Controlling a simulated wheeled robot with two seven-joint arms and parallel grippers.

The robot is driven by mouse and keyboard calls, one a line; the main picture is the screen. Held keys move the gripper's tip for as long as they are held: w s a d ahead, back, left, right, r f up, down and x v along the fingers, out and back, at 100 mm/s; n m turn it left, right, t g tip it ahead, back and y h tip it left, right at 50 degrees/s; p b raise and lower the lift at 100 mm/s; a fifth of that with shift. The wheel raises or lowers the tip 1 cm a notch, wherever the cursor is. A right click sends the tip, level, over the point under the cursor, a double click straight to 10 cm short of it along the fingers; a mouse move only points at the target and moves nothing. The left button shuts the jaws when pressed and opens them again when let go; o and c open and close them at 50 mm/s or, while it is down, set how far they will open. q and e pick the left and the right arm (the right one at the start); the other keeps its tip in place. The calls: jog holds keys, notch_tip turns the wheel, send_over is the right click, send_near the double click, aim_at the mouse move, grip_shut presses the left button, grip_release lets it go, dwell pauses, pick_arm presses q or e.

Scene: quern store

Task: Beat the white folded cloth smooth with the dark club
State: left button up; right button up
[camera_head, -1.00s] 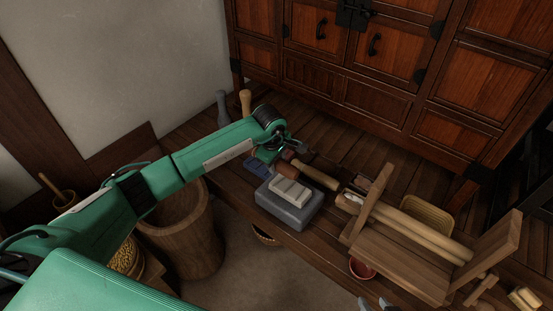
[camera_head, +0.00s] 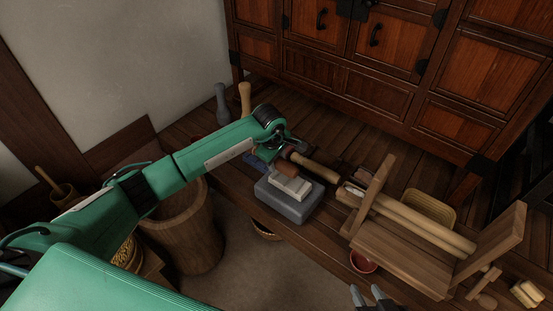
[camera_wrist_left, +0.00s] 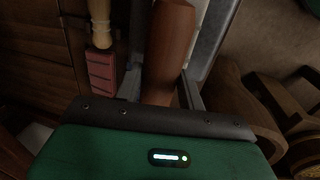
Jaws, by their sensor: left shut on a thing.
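My left gripper (camera_head: 278,150) is shut on the dark brown club (camera_head: 285,172), which also shows in the left wrist view (camera_wrist_left: 170,45) rising between the jaws. The white folded cloth (camera_head: 292,190) lies on a grey stone block (camera_head: 292,207) on the low wooden bench. The club's end is over the cloth's far left part and hides some of it. I cannot tell whether it touches. My right gripper (camera_head: 368,295) shows only its grey fingertips at the bottom edge. They are apart, with nothing seen between them.
A light-handled tool (camera_head: 318,169) with a reddish block lies close behind the club. A blue cloth (camera_head: 254,161) is partly under my left arm. A wooden frame (camera_head: 400,260) with rollers fills the bench's right. A red bowl (camera_head: 363,261) and wooden mortar (camera_head: 190,240) stand nearby.

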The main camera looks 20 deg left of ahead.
pick_arm(q)
notch_tip(320, 180, down, 3)
jog(key=shift+r+b, duration=0.1)
jog(key=shift+b, duration=0.75)
jog(key=shift+r, duration=0.1)
jog(key=shift+c, duration=0.4)
jog(key=shift+f, duration=0.2)
jog(key=shift+r+p, duration=1.2)
jog(key=shift+r, duration=0.85)
jog(key=shift+f, duration=0.1)
notch_tip(320, 180, down, 4)
jog(key=b, duration=0.3)
jog(key=shift+r, duration=0.2)
jog(key=shift+c, duration=0.6)
jog(key=shift+f, duration=0.1)
